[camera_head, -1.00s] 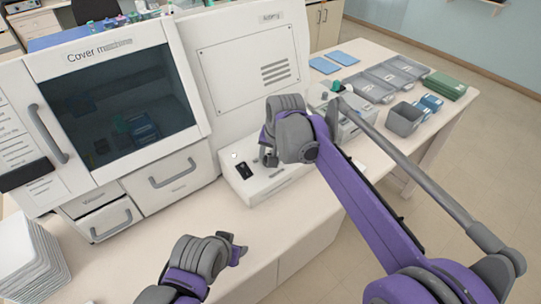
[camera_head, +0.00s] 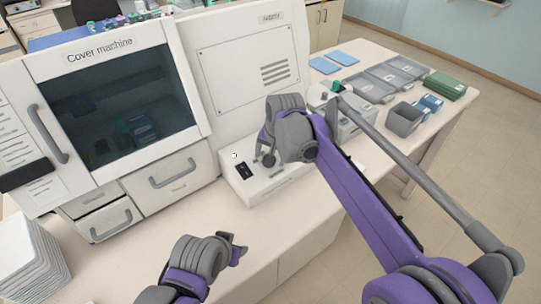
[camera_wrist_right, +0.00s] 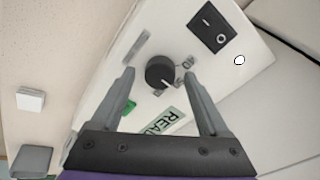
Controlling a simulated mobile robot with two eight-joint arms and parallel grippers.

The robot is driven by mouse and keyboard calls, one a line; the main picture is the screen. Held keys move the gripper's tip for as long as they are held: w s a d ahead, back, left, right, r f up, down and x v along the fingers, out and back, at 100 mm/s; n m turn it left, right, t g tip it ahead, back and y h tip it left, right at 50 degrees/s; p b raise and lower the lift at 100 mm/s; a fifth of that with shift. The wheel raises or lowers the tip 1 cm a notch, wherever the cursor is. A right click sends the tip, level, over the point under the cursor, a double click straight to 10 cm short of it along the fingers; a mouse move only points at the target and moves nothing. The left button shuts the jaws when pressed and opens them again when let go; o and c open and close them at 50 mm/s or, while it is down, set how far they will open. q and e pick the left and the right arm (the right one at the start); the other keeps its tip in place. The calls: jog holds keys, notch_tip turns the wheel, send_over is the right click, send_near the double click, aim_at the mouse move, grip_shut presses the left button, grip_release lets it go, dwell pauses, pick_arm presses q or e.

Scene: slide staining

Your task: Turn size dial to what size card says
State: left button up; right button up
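A round black dial (camera_wrist_right: 160,72) with a white pointer line sits on the sloping top of a white control box (camera_wrist_right: 105,100). My right gripper (camera_wrist_right: 159,73) is open, with one finger on each side of the dial and a gap showing on both sides. In the head view the right gripper (camera_head: 265,157) hangs over the control box (camera_head: 270,187) and hides the dial. Small markings beside the dial are partly covered by a finger. My left gripper (camera_head: 238,249) is low over the bench front; its finger gap cannot be made out. I cannot identify a size card.
A green READY label (camera_wrist_right: 163,120) is partly hidden. The cover machine (camera_head: 187,140) stands behind. Grey trays (camera_head: 387,75) are at right. The bench front is mostly clear.

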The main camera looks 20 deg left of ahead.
jog(key=v, duration=1.1)
jog(key=shift+f, duration=0.1)
